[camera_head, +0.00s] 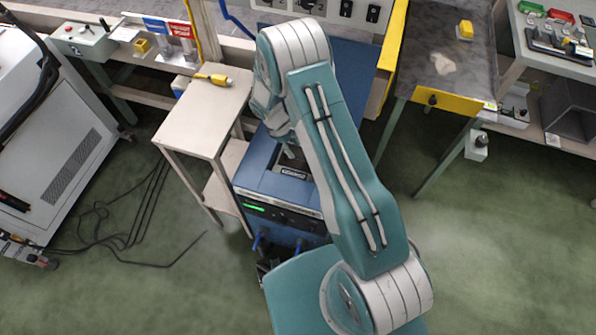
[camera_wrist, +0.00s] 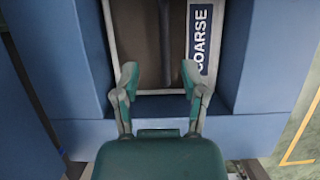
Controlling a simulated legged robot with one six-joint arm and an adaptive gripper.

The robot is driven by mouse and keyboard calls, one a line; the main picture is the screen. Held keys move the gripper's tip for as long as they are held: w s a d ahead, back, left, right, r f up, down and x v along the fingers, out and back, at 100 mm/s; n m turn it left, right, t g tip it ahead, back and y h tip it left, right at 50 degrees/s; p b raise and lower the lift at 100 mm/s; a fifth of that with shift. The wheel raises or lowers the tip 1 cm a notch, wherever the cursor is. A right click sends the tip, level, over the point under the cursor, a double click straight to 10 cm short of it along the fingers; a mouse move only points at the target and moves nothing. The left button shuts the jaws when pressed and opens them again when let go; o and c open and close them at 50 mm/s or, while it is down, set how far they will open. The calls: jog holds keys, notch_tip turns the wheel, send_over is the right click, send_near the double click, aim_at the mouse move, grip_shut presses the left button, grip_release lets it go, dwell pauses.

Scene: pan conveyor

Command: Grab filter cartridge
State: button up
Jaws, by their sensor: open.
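The filter cartridge (camera_wrist: 142,45) shows in the wrist view as a brown panel with a pale frame and a dark upright bar down its middle. A label (camera_wrist: 201,38) reading "COARSE" is on its right side. It sits in a recess between blue walls, and its top is cut off by the picture edge. My gripper (camera_wrist: 160,76) is open and empty, with its two fingers on either side of the bar in the picture. I cannot tell whether they touch the cartridge.
The blue machine (camera_head: 285,208) with a green light stands below my arm. A pale side table (camera_head: 205,115) holding a yellow-handled tool (camera_head: 213,79) is at its left. A grey bench (camera_head: 440,60) with a yellow edge is at right. Cables (camera_head: 120,235) lie on the floor at left.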

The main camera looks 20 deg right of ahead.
aim_at(297, 157)
jog(key=x, duration=0.5)
jog(key=shift+s+a, duration=0.1)
jog(key=shift+s, duration=0.15)
grip_shut()
jog(key=shift+r, duration=0.2)
